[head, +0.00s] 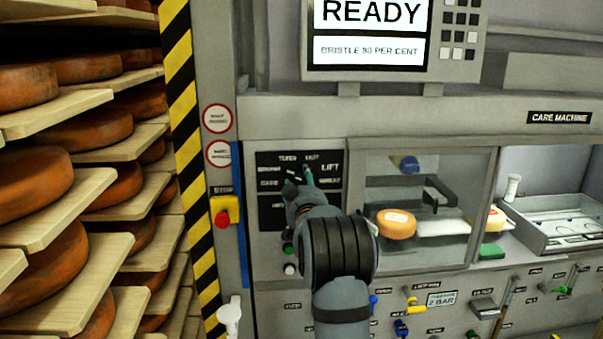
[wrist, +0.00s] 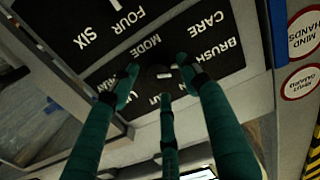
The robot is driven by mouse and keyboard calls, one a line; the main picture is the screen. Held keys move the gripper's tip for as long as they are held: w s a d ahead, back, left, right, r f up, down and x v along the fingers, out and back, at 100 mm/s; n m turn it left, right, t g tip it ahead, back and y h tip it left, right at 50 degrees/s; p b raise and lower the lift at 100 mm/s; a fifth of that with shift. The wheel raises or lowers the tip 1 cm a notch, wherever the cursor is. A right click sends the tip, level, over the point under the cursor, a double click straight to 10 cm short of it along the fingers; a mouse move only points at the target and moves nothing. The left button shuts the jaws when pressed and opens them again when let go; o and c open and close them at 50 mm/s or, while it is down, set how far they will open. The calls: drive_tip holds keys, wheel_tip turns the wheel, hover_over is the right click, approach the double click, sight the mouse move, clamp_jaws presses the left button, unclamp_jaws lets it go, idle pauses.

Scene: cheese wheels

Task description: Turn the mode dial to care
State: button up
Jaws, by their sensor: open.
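The mode dial (wrist: 158,78) is a small dark knob with a short white mark, seen in the wrist view on a black label panel (wrist: 208,50). The panel carries the words CARE, BRUSH and MODE. Which word the mark points to I cannot tell. My gripper (wrist: 158,84) has slim teal fingers, open around the dial; whether they touch it is unclear. In the head view my gripper (head: 299,178) is at the black panel (head: 330,158) on the care machine, and the dial is hidden behind it.
The screen (head: 370,35) above reads READY and BRISTLE 80 PER CENT. A red stop button (head: 223,217) sits left of the panel. A glazed chamber with a cheese wheel (head: 396,224) lies to the right. Wooden shelves of cheese wheels (head: 40,185) stand at the left.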

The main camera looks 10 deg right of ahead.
drive_tip(key=shift+w+d+f, duration=0.15)
drive_tip(key=shift+w+f, duration=0.05)
drive_tip(key=shift+w, duration=0.75)
drive_tip(key=shift+s, duration=0.15)
drive_tip(key=shift+r, duration=0.1)
drive_tip(key=shift+c, duration=1.4)
drive_tip(key=c, duration=0.7)
drive_tip(key=shift+c, duration=0.7)
drive_tip(key=shift+f, duration=0.25)
